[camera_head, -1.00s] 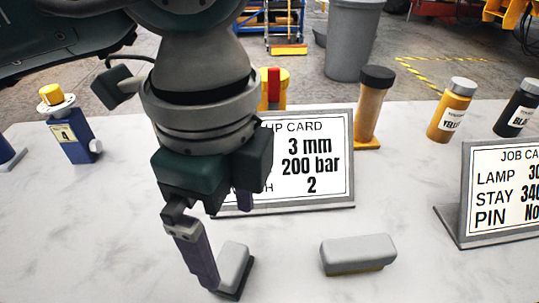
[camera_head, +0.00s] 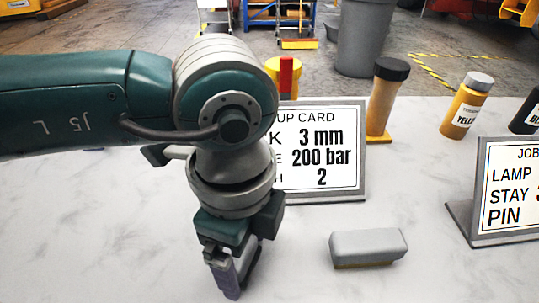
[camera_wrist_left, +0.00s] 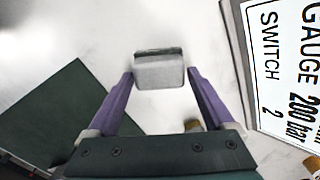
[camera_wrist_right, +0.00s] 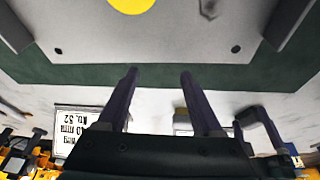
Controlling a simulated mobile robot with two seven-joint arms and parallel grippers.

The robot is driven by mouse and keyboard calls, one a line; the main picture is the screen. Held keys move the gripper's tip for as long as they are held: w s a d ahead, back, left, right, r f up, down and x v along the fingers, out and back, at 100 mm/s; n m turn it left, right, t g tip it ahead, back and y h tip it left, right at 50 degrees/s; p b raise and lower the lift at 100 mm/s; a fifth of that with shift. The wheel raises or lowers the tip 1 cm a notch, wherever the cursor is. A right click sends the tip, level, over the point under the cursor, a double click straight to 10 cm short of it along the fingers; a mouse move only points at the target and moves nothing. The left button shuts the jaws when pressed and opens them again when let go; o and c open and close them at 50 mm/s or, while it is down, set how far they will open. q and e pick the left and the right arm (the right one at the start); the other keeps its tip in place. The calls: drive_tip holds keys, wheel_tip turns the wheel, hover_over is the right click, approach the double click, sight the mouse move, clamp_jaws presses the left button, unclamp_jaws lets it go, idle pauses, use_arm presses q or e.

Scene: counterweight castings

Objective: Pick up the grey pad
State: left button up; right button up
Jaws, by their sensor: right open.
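A grey pad (camera_wrist_left: 159,70) shows in the left wrist view between the tips of my left gripper's purple fingers (camera_wrist_left: 160,76). Narrow gaps seem to show at its sides. In the head view my left gripper (camera_head: 239,278) points down close to the table, and hides most or all of this pad. A second grey block (camera_head: 368,243) with a yellow-brown base lies to its right, apart from it. My left gripper is open around or just above the pad; I cannot tell which. My right gripper (camera_wrist_right: 158,76) is open and empty in the right wrist view.
A setup card on a stand (camera_head: 320,155) is behind the left gripper; a job card (camera_head: 510,190) is at right. A black-capped post (camera_head: 386,100) and a yellow bottle (camera_head: 466,105) stand behind.

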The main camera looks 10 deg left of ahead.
use_arm(q)
drive_tip(key=c, duration=1.2)
drive_tip(key=shift+o, duration=0.2)
wheel_tip(320, 180, up, 20)
drive_tip(key=p, duration=0.2)
use_arm(e)
wheel_tip(320, 180, up, 2)
